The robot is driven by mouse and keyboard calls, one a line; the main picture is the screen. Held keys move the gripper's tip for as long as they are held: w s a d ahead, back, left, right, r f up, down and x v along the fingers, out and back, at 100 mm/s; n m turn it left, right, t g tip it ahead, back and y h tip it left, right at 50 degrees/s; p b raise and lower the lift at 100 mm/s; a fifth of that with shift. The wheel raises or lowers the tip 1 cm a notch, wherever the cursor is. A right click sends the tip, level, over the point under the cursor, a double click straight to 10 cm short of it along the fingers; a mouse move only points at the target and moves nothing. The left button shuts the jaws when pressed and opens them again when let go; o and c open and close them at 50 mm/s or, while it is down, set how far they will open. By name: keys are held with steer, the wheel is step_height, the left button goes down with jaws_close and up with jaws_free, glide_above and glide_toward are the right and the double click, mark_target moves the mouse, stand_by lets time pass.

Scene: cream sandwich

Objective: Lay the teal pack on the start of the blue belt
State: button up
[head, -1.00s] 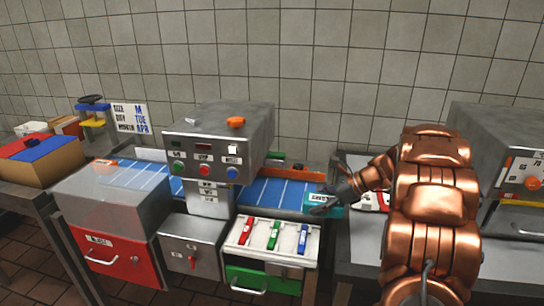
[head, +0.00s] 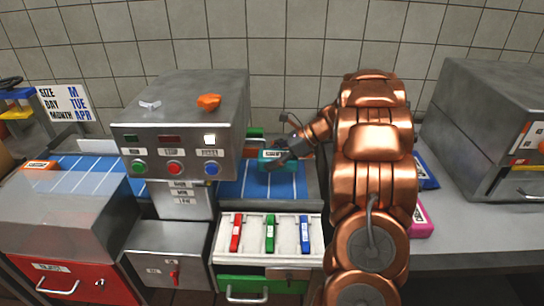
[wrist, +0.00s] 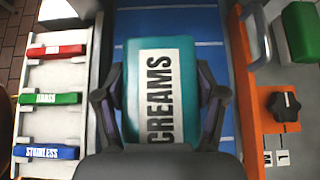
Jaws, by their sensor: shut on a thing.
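The teal pack (wrist: 190,92), with a white label reading CREAMS, is between the fingers of my gripper (wrist: 160,105) in the wrist view. My gripper is shut on its two sides. In the head view the teal pack (head: 272,158) is over the right end of the blue belt (head: 262,186), partly hidden by my gripper (head: 285,158). The blue belt (wrist: 180,20) shows beyond and to the right of the pack in the wrist view. I cannot tell whether the pack touches the belt.
A grey machine (head: 180,110) with buttons straddles the belt. A tray (head: 288,238) with red, green and blue stamps stands in front. An orange bracket with a black knob (wrist: 284,104) lies along the belt's side. Blue and pink packs (head: 420,218) lie right of my arm.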

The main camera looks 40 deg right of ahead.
steer(key=b, duration=0.5)
glide_toward(259, 181)
steer(key=shift+x, duration=2.25)
steer(key=o, duration=1.2)
steer(key=shift+o, duration=0.2)
steer(key=v, duration=1.2)
steer(key=shift+s, duration=0.1)
